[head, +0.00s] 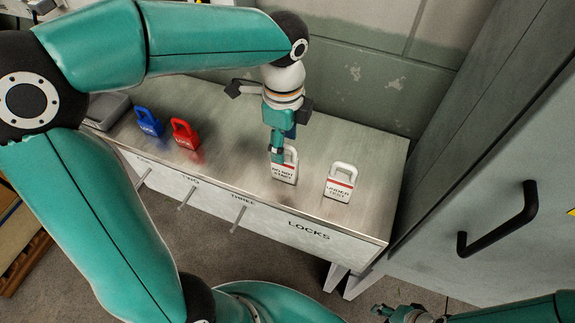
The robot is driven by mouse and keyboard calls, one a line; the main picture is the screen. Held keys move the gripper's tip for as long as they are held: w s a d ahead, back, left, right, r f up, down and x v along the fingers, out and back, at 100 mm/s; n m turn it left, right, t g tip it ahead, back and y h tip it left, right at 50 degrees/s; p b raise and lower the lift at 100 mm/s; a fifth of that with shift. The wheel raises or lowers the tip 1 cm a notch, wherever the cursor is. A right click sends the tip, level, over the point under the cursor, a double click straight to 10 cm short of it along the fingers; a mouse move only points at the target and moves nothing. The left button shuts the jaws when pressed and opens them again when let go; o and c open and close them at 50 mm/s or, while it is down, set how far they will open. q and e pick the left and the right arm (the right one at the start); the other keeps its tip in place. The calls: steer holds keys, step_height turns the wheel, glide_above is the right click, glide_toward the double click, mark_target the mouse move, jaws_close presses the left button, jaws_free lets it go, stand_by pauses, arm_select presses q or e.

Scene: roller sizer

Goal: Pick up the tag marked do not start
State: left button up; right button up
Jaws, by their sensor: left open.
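The white tag marked "DO NOT START" (285,173) stands on the metal top of the lock cabinet (230,148), with a white loop at its top and a red band. My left gripper (279,150) is open and points down at the tag's loop. Its fingers overlap the loop's left side in this view and hide part of it. I cannot tell whether they touch it. My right gripper (390,312) is partly in view at the bottom edge, away from the cabinet; its jaws are unclear.
A similar white tag marked "UNDER TEST" (339,183) stands to the right. A red padlock (185,134) and a blue padlock (148,122) stand to the left. A wall is behind. A grey cabinet with a black handle (498,220) is at the right.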

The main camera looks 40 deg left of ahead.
arm_select(q)
steer(key=shift+d+f, duration=0.15)
steer(key=shift+f, duration=2.65)
jaws_close()
